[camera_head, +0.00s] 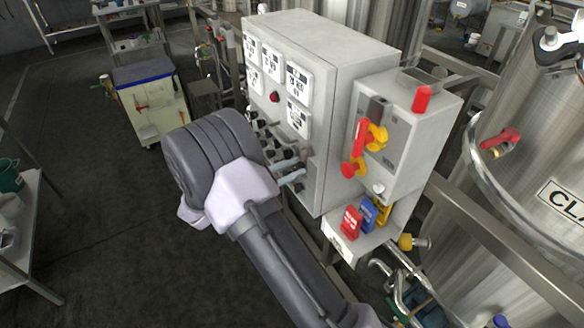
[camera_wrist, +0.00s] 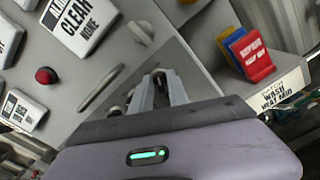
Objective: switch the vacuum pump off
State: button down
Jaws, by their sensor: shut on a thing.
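A light grey control cabinet (camera_head: 335,60) stands at centre, with rows of small dark switches (camera_head: 265,133) low on its front face. My gripper (camera_head: 293,176) reaches the lower part of this face. In the wrist view my gripper (camera_wrist: 162,80) has its fingers close together at the panel, shut on a small switch there. The switch is mostly hidden between the fingers, and I cannot read its label or tell its position. The vacuum pump itself cannot be made out.
A red button (camera_wrist: 46,76) and white label plates (camera_wrist: 80,22) sit on the panel. A smaller box with a red-and-yellow handle (camera_head: 362,146) is at right, above a shelf (camera_head: 343,243) holding red, blue and yellow tags. A steel tank (camera_head: 530,190) stands right; open floor lies left.

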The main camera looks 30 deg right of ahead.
jog(key=shift+n+p, duration=5.8)
jog(key=shift+p, duration=0.75)
jog(key=c, duration=1.5)
grip_release()
